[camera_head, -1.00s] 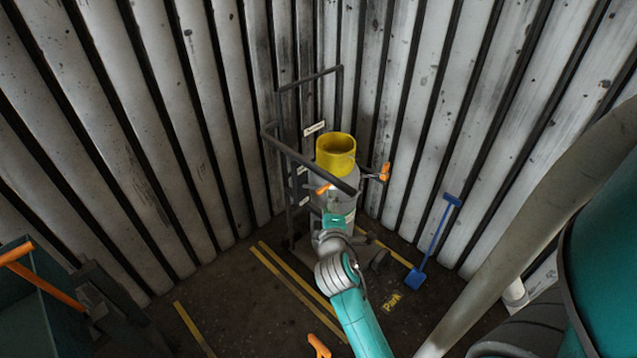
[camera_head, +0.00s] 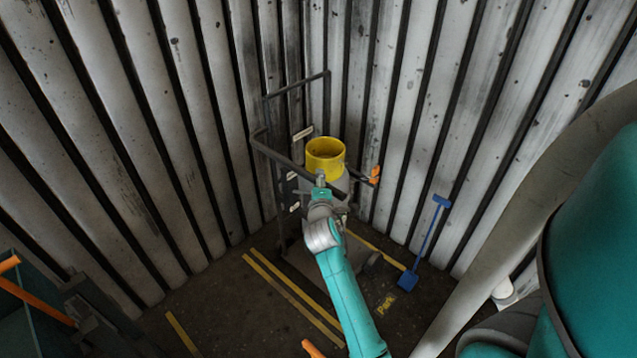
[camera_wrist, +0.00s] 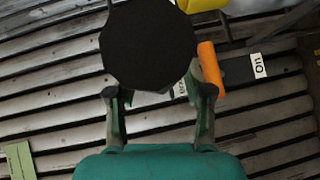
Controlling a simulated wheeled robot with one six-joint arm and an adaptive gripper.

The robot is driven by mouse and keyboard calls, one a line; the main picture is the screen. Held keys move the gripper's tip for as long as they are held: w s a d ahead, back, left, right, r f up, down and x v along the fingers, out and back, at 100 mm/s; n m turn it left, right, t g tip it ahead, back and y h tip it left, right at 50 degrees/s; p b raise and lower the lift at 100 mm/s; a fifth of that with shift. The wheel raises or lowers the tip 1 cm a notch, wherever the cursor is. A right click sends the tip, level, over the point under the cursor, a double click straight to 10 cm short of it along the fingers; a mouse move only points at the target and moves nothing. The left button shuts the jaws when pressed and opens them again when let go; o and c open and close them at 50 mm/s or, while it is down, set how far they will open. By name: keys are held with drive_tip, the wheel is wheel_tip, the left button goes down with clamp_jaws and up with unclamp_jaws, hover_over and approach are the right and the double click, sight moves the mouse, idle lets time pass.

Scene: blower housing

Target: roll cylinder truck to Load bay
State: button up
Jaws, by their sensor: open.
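The cylinder truck is a dark tube frame (camera_head: 295,83) standing upright in the wall corner. It carries a pale cylinder with a yellow collar (camera_head: 325,158); the collar's edge also shows at the top of the wrist view (camera_wrist: 200,4). My gripper (camera_head: 320,180) is in front of the cylinder, just below the collar and close to the frame's bar. In the wrist view my gripper (camera_wrist: 160,91) is open. My arm hides the cylinder's lower part.
A blue long-handled tool (camera_head: 425,245) leans at the right wall. A "Park" marking (camera_head: 385,304) and yellow lines (camera_head: 290,295) are on the floor. A teal container (camera_head: 20,320) stands left.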

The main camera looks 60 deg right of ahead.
drive_tip(key=shift+d, duration=0.15)
clamp_jaws()
drive_tip(key=shift+w, duration=0.1)
